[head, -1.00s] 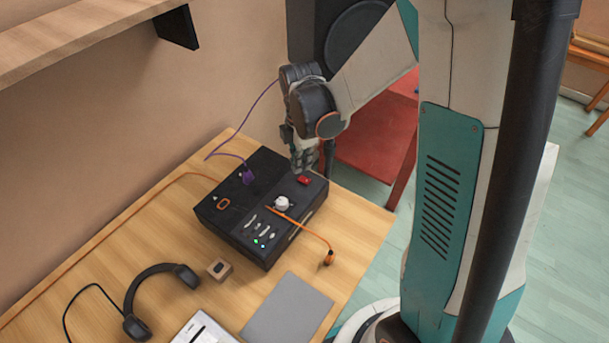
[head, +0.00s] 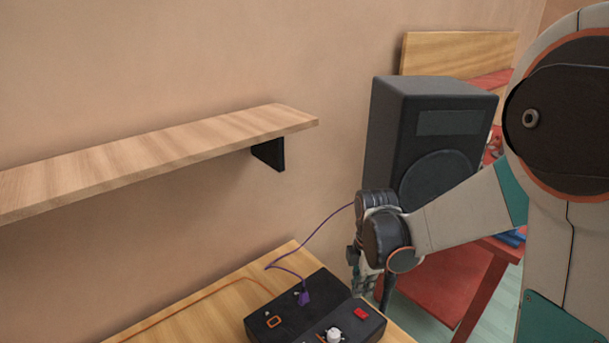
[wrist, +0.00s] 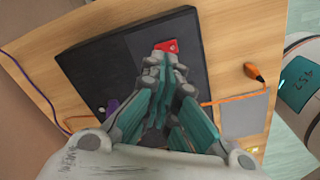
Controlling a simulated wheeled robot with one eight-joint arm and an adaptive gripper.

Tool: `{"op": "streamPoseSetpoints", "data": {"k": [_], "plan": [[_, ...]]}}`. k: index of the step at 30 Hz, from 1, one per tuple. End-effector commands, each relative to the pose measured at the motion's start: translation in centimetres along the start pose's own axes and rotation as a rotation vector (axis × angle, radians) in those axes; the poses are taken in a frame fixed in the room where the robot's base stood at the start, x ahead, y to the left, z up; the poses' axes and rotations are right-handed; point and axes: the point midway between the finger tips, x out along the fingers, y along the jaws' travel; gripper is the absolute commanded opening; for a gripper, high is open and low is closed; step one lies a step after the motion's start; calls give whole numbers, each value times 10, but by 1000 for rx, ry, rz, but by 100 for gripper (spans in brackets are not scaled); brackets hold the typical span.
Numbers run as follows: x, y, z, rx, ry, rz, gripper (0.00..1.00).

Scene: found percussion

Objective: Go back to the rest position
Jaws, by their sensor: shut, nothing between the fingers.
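My gripper (head: 364,285) hangs at the end of my arm, just above and behind the right back part of the black box (head: 285,319) on the table. In the wrist view my gripper (wrist: 168,62) has its fingers together with nothing between them. The fingertips overlap the red switch (wrist: 176,45) in that view; I cannot tell whether they touch it. The head view shows the red switch (head: 361,313) lying clear on the box's top, apart from the fingers. The fingers hide part of the box (wrist: 100,65) in the wrist view.
A wooden shelf (head: 150,153) juts from the wall at left. A large black speaker (head: 400,130) stands behind my arm by a red table (head: 440,290). A purple cable (head: 304,298) plugs into the box. An orange plug (wrist: 254,72) lies near a grey pad (wrist: 245,112).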

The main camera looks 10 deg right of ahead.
Motion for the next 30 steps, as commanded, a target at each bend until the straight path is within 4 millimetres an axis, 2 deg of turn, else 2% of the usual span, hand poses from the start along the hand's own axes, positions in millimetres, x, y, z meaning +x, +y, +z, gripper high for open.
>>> {"op": "streamPoseSetpoints", "data": {"k": [5, 12, 18, 24, 30], "plan": [[-23, -10, 0, 123, 0, 48, 0], [-71, -36, -2, 447, 29, 170, 0], [-103, -63, -3, 718, 85, 269, 0], [-125, -92, -5, 986, 171, 358, 0], [-138, -121, -6, 1247, 286, 434, 0]]}}
